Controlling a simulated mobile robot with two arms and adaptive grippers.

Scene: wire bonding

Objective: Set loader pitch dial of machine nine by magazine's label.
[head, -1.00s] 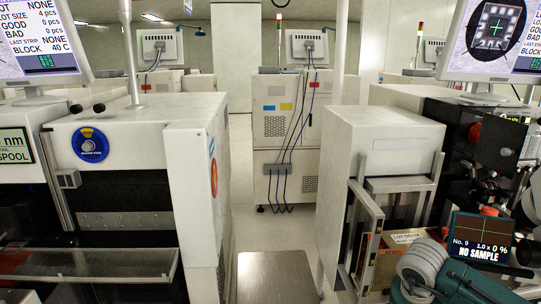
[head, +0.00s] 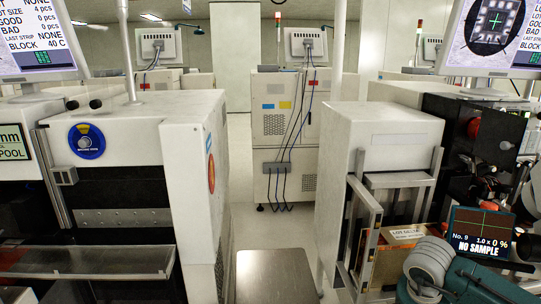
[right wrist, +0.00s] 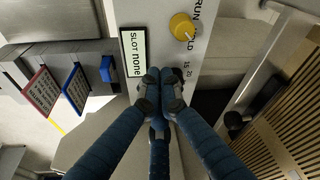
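Machine nine stands at the right in the head view, with a small display (head: 480,234) reading "No. 9" and "NO SAMPLE". A magazine with a pale label (head: 407,234) sits in its front bay; the label is too small to read surely. In the right wrist view a yellow dial (right wrist: 182,27) sits on a pale panel. "RUN" and the numbers "15" and "20" are printed near it, some of it out of view. My right gripper (right wrist: 160,77) has its fingertips together, empty, below the dial and apart from it. My left gripper is not in view.
A "SLOT none" plate (right wrist: 133,52) is beside the dial. Red and blue tags (right wrist: 75,88) hang at the left of the wrist view, and a slatted magazine (right wrist: 285,125) stands at the right.

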